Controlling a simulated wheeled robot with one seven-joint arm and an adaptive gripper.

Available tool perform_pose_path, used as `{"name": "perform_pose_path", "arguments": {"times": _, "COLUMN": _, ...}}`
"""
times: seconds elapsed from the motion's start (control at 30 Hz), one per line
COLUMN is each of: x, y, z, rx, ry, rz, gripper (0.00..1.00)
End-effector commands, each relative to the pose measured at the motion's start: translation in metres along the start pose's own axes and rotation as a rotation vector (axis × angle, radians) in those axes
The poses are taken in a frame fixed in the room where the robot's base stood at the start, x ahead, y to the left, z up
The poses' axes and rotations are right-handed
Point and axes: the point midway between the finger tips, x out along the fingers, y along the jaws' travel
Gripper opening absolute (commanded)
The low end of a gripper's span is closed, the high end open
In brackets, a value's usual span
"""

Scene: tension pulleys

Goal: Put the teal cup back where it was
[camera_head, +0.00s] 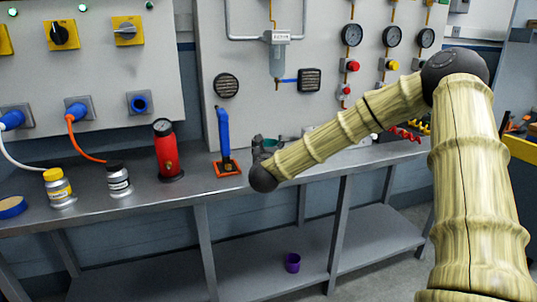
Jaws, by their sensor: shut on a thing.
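The teal cup (271,144) shows only as a small teal patch above the back of the metal bench, at its middle. My gripper (259,146) is small and dark in this view, shut on the teal cup. My arm's end joint and wooden-looking link hide most of the gripper and the cup's lower part. I cannot tell whether the cup touches the bench top.
On the bench (205,186), an orange-based blue-handled tool (224,140) and a red cylinder with a gauge (167,152) stand left of my gripper. Two small bottles (59,188) (118,180) stand farther left. A purple cup (292,262) sits on the lower shelf (255,278).

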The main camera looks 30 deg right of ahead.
Motion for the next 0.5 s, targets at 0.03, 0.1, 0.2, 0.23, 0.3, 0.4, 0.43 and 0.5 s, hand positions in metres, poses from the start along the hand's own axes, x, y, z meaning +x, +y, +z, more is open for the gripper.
{"name": "perform_pose_path", "arguments": {"times": 0.03, "x": 0.005, "y": -0.001, "z": -0.001, "rx": -0.001, "ry": -0.001, "rz": -0.001, "gripper": 0.34}}
{"name": "perform_pose_path", "arguments": {"times": 0.1, "x": 0.003, "y": 0.000, "z": -0.013, "rx": -0.003, "ry": 0.001, "rz": 0.000, "gripper": 0.34}}
{"name": "perform_pose_path", "arguments": {"times": 0.2, "x": 0.003, "y": 0.000, "z": -0.027, "rx": -0.003, "ry": 0.001, "rz": 0.000, "gripper": 0.34}}
{"name": "perform_pose_path", "arguments": {"times": 0.23, "x": 0.003, "y": 0.000, "z": -0.030, "rx": -0.004, "ry": 0.001, "rz": 0.000, "gripper": 0.34}}
{"name": "perform_pose_path", "arguments": {"times": 0.3, "x": 0.003, "y": 0.000, "z": -0.035, "rx": -0.001, "ry": 0.001, "rz": 0.000, "gripper": 0.34}}
{"name": "perform_pose_path", "arguments": {"times": 0.4, "x": 0.003, "y": -0.001, "z": -0.035, "rx": 0.001, "ry": 0.000, "rz": -0.001, "gripper": 0.34}}
{"name": "perform_pose_path", "arguments": {"times": 0.43, "x": 0.003, "y": -0.001, "z": -0.035, "rx": 0.001, "ry": 0.000, "rz": -0.001, "gripper": 0.34}}
{"name": "perform_pose_path", "arguments": {"times": 0.5, "x": 0.003, "y": -0.001, "z": -0.035, "rx": 0.001, "ry": 0.000, "rz": -0.001, "gripper": 0.34}}
